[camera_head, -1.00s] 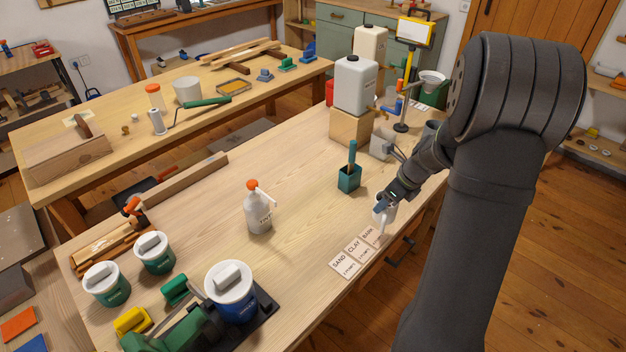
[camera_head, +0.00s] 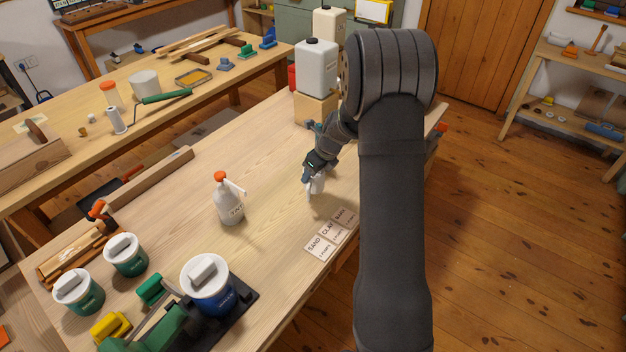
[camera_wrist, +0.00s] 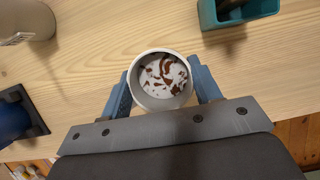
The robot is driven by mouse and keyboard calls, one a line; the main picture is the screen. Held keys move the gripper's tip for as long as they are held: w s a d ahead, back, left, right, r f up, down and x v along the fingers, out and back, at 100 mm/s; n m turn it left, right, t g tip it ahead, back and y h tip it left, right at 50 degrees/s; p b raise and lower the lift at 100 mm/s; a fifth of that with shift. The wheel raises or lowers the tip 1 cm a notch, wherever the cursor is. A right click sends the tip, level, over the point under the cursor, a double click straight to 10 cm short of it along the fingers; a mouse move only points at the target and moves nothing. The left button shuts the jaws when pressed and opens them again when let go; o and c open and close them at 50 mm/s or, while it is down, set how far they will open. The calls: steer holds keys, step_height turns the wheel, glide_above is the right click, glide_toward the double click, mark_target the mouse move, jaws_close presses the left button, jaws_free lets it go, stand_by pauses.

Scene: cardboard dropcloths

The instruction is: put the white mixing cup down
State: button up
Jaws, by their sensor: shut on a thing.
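The white mixing cup (camera_wrist: 160,102) is between the two blue fingers of my gripper (camera_wrist: 162,90) in the wrist view. Its mouth faces the camera, and dark brown streaks and a pale content show inside. In the head view the cup (camera_head: 318,184) is a small white shape at the end of my gripper (camera_head: 312,180), partly covered by it. It is over the bare wooden bench (camera_head: 270,160), close to the surface. I cannot tell whether its base touches the wood.
A white spray bottle (camera_head: 228,200) with an orange top stands to the left. A teal holder (camera_wrist: 240,12) is close by in the wrist view. A blue pot with a white lid (camera_head: 208,285) stands at the front.

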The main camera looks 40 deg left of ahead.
mark_target(313, 179)
steer(key=shift+a+f, duration=0.1)
steer(key=shift+f, duration=1.95)
steer(key=shift+f, duration=0.1)
steer(key=o, duration=1.2)
steer(key=shift+f, duration=0.1)
steer(key=v, duration=1.2)
steer(key=x, duration=1.2)
steer(key=shift+r, duration=1.15)
